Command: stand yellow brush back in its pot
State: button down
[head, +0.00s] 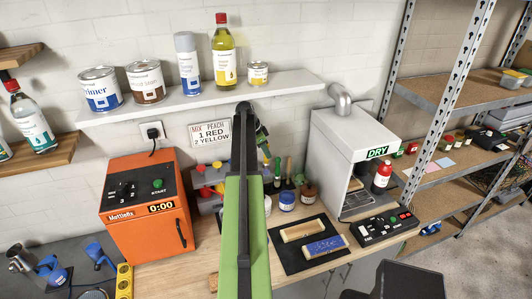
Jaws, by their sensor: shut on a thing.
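My green and black arm (246,230) rises up the middle of the head view and covers part of the bench behind it. A small green and dark part of it shows past its right side. My gripper's fingertips are hidden behind the arm, and so is anything between them. I cannot make out the yellow brush or its pot for certain. Thin upright green handles (289,167) stand just right of the arm, near a blue-labelled pot (287,201) and a dark reddish pot (308,193).
An orange machine (146,214) stands left on the bench, a grey DRY box (345,150) right. A black mat (290,259) holds a pale block (303,229) and a blue block (325,246). A wall shelf (200,98) carries cans and bottles above. Metal shelving (440,85) stands far right.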

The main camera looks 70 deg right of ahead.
aim_at(266, 163)
jog(key=shift+f+b, duration=3.3)
jog(key=shift+f, duration=0.35)
jog(key=c, duration=1.1)
grip_release()
jog(key=p+v, duration=1.1)
jog(key=v, duration=0.1)
